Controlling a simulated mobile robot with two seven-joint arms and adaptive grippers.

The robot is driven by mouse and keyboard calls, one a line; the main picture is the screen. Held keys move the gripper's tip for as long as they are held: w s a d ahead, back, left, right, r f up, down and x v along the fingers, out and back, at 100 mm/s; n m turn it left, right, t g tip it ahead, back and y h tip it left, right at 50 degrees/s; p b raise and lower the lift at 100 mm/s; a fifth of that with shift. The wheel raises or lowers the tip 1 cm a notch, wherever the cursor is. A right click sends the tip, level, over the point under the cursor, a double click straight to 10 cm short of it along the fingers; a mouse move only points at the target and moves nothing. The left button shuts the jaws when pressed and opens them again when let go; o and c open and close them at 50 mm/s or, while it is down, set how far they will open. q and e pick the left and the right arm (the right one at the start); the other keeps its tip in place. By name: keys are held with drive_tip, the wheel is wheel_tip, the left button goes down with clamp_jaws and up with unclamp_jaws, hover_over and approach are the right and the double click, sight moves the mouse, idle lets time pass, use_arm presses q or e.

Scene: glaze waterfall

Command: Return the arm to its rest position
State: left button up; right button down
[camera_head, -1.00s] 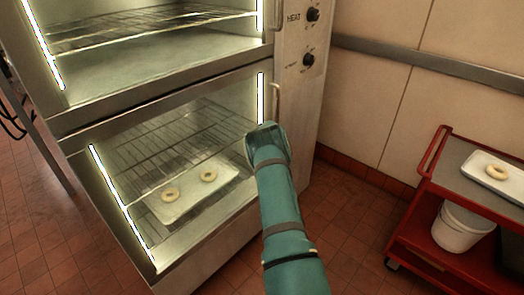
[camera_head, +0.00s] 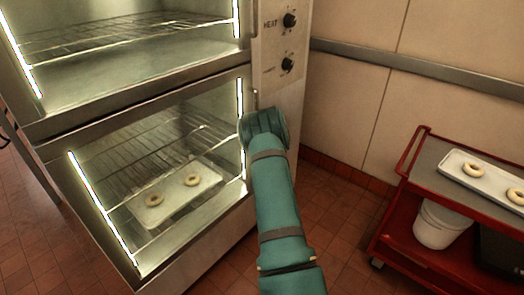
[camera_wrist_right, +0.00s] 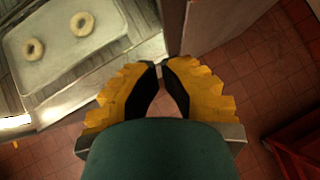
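My right arm (camera_head: 275,205) reaches up from the bottom middle of the head view, its wrist end in front of the oven's lower right edge. Its fingers are hidden there behind the wrist. In the right wrist view, my right gripper (camera_wrist_right: 162,68) has yellow fingers with black pads whose tips come together, with nothing seen between them. It is above the floor beside the oven's edge. My left gripper is in no view.
A two-level oven (camera_head: 145,91) stands at left. Its lower level holds a tray (camera_head: 172,207) with two rings. A red cart (camera_head: 407,205) at right carries a tray (camera_head: 452,165) with two rings and a white bucket (camera_head: 440,225) below. Floor between is clear.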

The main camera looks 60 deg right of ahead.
drive_tip(key=shift+s+r, duration=0.95)
drive_tip(key=shift+s, duration=0.2)
